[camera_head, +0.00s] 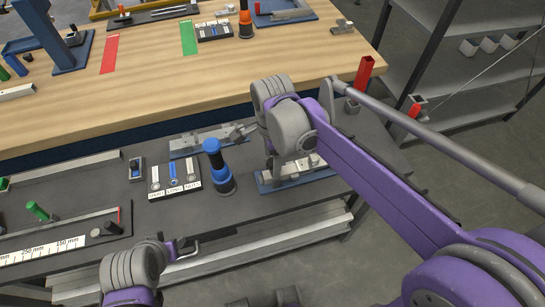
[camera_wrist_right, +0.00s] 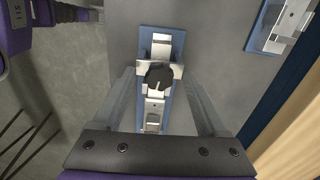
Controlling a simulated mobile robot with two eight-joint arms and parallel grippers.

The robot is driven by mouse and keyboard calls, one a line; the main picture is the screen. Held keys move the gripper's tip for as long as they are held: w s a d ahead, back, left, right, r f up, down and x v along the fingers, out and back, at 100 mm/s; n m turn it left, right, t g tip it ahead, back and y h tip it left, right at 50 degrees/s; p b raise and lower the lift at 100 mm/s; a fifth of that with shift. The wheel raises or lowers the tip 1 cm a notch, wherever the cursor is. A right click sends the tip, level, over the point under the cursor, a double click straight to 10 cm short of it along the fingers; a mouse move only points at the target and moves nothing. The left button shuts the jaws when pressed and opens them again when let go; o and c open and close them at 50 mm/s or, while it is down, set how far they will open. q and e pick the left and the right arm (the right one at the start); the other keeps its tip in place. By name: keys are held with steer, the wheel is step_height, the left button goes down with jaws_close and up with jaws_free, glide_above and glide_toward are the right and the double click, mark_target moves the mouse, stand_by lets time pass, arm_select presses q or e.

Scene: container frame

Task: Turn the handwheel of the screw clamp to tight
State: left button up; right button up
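The screw clamp, with silver blocks on a blue base (camera_wrist_right: 174,45), lies under my right gripper in the right wrist view. Its dark round handwheel (camera_wrist_right: 159,77) has a pale line on it. My right gripper (camera_wrist_right: 160,80) is open, with one grey finger on each side of the handwheel; I cannot tell whether they touch it. In the head view the clamp's blue base (camera_head: 290,184) shows below my right wrist, which hides the handwheel. My right gripper (camera_head: 273,160) is partly hidden there too. My left gripper (camera_head: 184,248) is at the lower left, away from the clamp; its opening is unclear.
Another blue-based fixture (camera_head: 205,143) stands just behind, close to the wooden bench edge (camera_head: 150,120). A red post (camera_head: 365,72) rises at the bench's right end.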

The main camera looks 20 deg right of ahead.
mark_target(272, 162)
steer(key=shift+r, duration=0.1)
step_height(272, 162, up, 11)
steer(key=shift+f+p, duration=0.2)
steer(key=shift+p, duration=0.2)
stand_by(0.5)
steer(key=s+d+f+n+t, duration=0.2)
steer(key=s+d+f+n, duration=0.1)
steer(key=s+f+n, duration=0.3)
steer(key=s+d+f+n+t, duration=0.3)
steer(key=s+f+n, duration=0.4)
steer(key=n, duration=0.4)
steer(key=shift+s+d+f, duration=0.3)
steer(key=shift+d+f, duration=0.05)
steer(key=shift+f, duration=0.35)
